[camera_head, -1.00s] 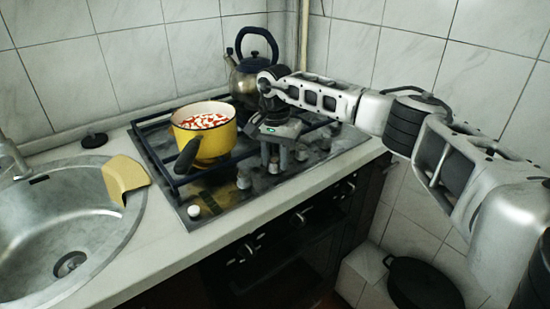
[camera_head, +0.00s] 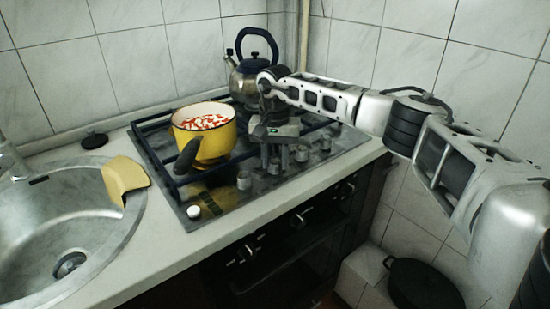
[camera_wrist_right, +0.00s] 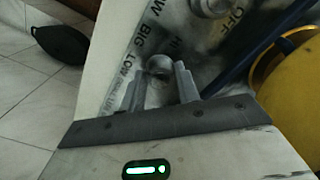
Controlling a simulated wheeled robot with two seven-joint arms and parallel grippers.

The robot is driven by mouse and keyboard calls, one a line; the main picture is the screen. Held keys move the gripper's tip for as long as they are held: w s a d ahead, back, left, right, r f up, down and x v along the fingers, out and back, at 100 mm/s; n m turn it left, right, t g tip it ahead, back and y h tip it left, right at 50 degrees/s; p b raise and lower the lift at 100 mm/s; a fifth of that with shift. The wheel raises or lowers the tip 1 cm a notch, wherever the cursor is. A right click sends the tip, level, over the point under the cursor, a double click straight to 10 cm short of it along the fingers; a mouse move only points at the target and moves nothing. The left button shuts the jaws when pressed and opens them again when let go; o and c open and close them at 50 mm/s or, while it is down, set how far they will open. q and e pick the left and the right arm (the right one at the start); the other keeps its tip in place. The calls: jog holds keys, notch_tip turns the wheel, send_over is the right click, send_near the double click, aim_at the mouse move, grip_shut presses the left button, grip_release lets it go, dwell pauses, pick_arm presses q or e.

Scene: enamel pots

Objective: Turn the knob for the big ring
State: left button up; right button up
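The hob (camera_head: 225,197) has a row of grey knobs along its front. My right gripper (camera_head: 274,163) points down over this row, its two fingers apart. In the right wrist view a round grey knob (camera_wrist_right: 158,65) sits between the fingertips (camera_wrist_right: 160,80), one finger on each side. A small gap seems to show, so contact cannot be told. The lettering beside this knob reads "BIG", "LOW" and "HI". My left gripper is not in view.
A yellow pot (camera_head: 217,141) with red and white contents stands on the hob, left of my right gripper, its dark handle toward the front. A kettle (camera_head: 250,80) stands behind. Another knob (camera_head: 243,179) is nearby. The sink (camera_head: 110,232) is at left.

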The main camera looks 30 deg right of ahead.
aim_at(275, 160)
jog(key=o, duration=0.4)
jog(key=shift+c, duration=0.2)
notch_tip(275, 160, up, 16)
dwell(0.5)
